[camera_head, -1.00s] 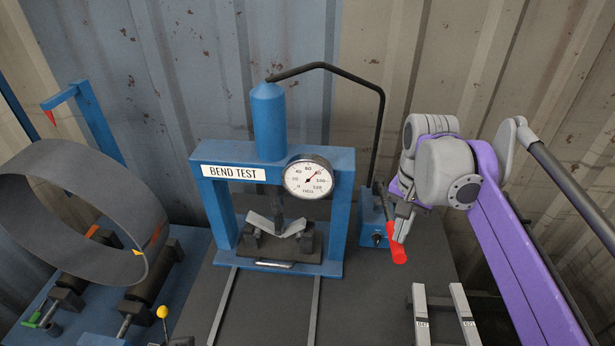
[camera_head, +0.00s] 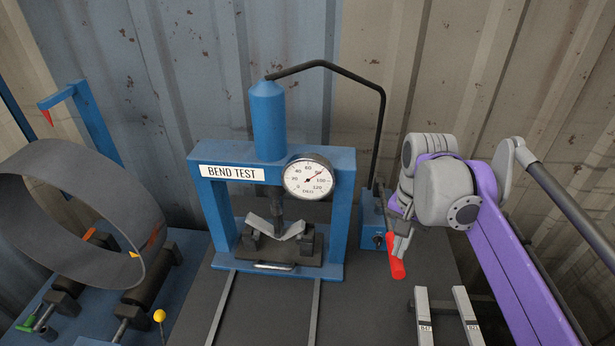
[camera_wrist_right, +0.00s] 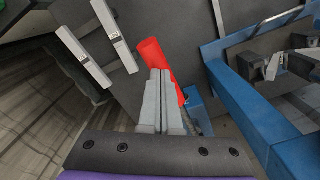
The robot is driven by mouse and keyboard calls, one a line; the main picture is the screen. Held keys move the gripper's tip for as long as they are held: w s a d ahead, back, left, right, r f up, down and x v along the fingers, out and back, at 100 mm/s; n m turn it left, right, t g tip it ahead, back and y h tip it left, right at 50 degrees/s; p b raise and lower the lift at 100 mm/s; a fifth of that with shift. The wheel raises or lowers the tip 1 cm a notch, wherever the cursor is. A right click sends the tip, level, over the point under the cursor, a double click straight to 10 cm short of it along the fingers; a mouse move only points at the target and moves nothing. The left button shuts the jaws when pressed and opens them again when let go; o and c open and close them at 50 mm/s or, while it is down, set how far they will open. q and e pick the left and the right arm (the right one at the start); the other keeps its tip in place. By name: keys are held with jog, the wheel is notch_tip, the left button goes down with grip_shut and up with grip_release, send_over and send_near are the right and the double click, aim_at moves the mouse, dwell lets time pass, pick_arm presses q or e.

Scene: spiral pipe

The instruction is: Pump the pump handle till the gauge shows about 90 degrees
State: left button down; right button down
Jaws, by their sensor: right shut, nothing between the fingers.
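The pump (camera_head: 372,222) is a small blue box with a red-gripped handle (camera_head: 397,268), which slopes down toward the front. My left gripper is out of view.
A bent metal strip (camera_head: 262,225) sits under the press ram. A black hose (camera_head: 383,130) arches from the blue cylinder (camera_head: 267,120) to the pump. Two marked metal bars (camera_head: 462,315) lie front right. A large grey ring (camera_head: 75,190) stands on rollers at left.

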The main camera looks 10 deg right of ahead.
aim_at(395, 265)
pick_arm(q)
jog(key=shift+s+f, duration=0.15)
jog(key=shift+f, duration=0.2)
pick_arm(e)
jog(key=shift+s+f, duration=0.15)
jog(key=shift+f, duration=0.35)
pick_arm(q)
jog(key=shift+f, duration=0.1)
pick_arm(e)
jog(key=shift+a+f, duration=0.1)
